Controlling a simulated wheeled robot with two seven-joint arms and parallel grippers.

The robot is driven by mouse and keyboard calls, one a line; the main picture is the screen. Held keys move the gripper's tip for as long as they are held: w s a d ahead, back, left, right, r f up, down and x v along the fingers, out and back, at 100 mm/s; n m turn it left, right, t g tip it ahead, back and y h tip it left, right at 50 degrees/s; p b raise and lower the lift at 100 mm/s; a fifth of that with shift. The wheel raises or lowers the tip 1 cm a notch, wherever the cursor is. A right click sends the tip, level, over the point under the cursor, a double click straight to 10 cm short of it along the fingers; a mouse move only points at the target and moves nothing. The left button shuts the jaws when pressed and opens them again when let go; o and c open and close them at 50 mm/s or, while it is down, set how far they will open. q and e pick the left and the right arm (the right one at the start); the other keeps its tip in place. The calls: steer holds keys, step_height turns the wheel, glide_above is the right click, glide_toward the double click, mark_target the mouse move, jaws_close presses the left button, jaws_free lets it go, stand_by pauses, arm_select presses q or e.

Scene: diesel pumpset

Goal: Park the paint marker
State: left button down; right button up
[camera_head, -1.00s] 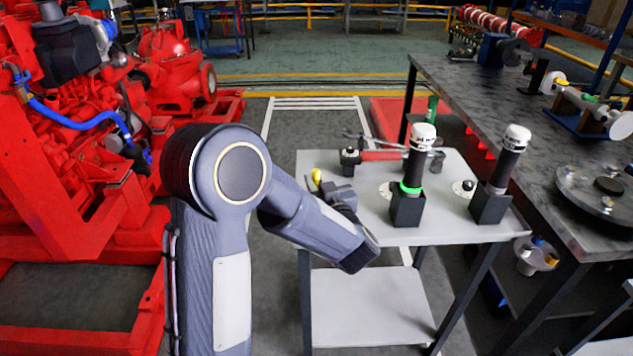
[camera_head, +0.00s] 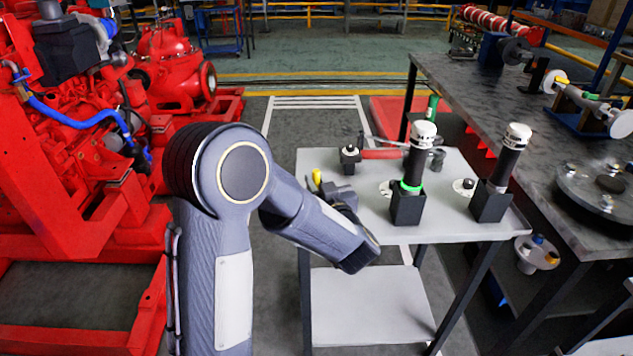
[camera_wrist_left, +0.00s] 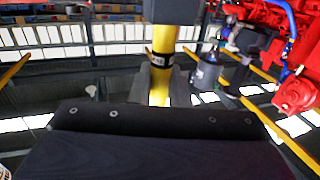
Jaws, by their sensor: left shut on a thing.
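My left gripper (camera_wrist_left: 165,88) is shut on the paint marker (camera_wrist_left: 162,62), a yellow stick with a dark band, in the left wrist view. In the head view the marker's yellow end (camera_head: 317,177) shows just above the gripper, over the left part of the grey cart top (camera_head: 450,170). My own forearm and wrist hide the fingers there. A small black block holder (camera_head: 349,158) stands on the cart behind and right of the marker, apart from it. My right gripper is in neither view.
Two black stands with dark, white-capped cylinders (camera_head: 420,150) (camera_head: 510,155) occupy the cart's middle and right. A red-handled tool (camera_head: 382,154) lies at the back. A dark workbench (camera_head: 480,110) stands right; a red engine (camera_head: 75,130) stands left.

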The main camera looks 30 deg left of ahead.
arm_select(q)
steer(key=shift+f+b, duration=0.5)
steer(key=shift+f, duration=0.25)
steer(key=c, duration=1.3)
jaws_free()
steer(key=v, duration=0.8)
steer(key=shift+w, duration=0.1)
